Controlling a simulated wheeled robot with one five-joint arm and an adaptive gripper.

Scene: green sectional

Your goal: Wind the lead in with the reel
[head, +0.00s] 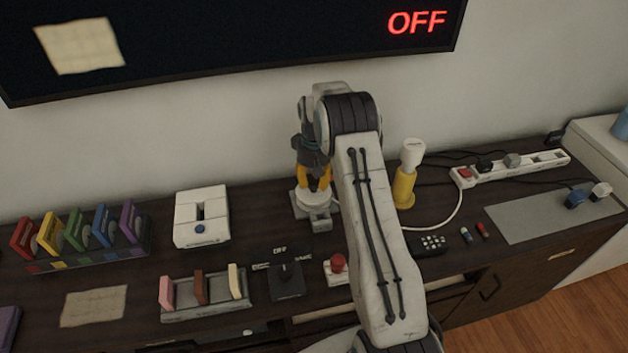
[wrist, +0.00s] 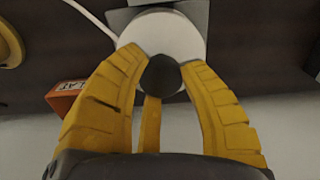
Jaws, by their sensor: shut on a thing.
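The reel (head: 315,200) is a white round drum on a grey base at the back of the dark cabinet top. In the wrist view the reel's white disc (wrist: 184,32) has a dark knob (wrist: 160,76) in front. My gripper (head: 314,184) points down at the reel, its yellow fingers shut on the dark knob; it also shows in the wrist view (wrist: 162,80). The white lead (head: 457,212) shows right of my arm, curving up towards the power strip; part is hidden behind my arm. In the wrist view a white lead (wrist: 92,16) runs to the disc.
A yellow and white lamp-like object (head: 406,175) stands right of my arm. The power strip (head: 512,167) lies at the back right. A white box (head: 201,218), a joystick box (head: 287,279) and a red button (head: 337,263) stand nearby. The screen (head: 230,35) hangs above.

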